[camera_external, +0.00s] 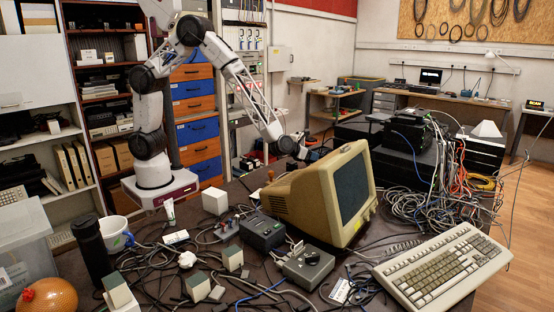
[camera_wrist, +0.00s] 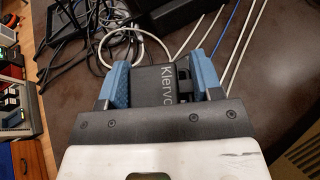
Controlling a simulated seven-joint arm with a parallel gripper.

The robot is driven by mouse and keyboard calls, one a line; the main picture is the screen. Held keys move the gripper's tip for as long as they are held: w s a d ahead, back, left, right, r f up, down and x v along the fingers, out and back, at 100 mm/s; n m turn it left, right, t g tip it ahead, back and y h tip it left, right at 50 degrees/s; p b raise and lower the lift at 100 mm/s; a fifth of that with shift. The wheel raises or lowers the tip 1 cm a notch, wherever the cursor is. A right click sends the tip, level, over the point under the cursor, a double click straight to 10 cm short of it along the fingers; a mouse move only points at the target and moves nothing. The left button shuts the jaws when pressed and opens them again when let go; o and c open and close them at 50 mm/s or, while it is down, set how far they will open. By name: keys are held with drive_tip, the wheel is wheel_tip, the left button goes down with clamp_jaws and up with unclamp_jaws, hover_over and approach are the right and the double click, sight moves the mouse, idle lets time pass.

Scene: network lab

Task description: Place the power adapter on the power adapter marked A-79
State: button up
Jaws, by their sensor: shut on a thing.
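My gripper (camera_wrist: 162,72) has its two blue fingers closed on the sides of a black block with pale lettering, apparently the power adapter (camera_wrist: 158,84), in the wrist view. In the external view, my gripper (camera_external: 298,150) is behind the beige monitor, at the far side of the dark table, and what it holds is hidden or too small to tell. No A-79 mark is readable in either view, so I cannot tell which thing is the marked adapter. A black box (camera_wrist: 178,10) lies beyond my fingers in the wrist view.
The beige monitor (camera_external: 318,192) stands mid-table, with a keyboard (camera_external: 440,268) at right front. Small boxes, a mug (camera_external: 115,233) and loose cables crowd the left and front. Dark equipment (camera_external: 402,165) and tangled cables fill the right. White and blue cables cross near my fingers.

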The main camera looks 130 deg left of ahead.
drive_tip(key=shift+w+a+f, duration=0.1)
drive_tip(key=shift+w+a, duration=0.55)
drive_tip(key=shift+w, duration=0.25)
drive_tip(key=shift+w+a+f, duration=0.1)
drive_tip(key=shift+w+a, duration=0.5)
drive_tip(key=shift+w, duration=0.3)
drive_tip(key=shift+w+a+f, duration=0.1)
drive_tip(key=shift+w+a, duration=0.55)
drive_tip(key=shift+w, duration=0.25)
drive_tip(key=shift+f, duration=0.1)
drive_tip(key=shift+f, duration=1.65)
drive_tip(key=shift+f, duration=0.15)
drive_tip(key=o, duration=1.1)
drive_tip(key=shift+d, duration=0.1)
drive_tip(key=v, duration=1.2)
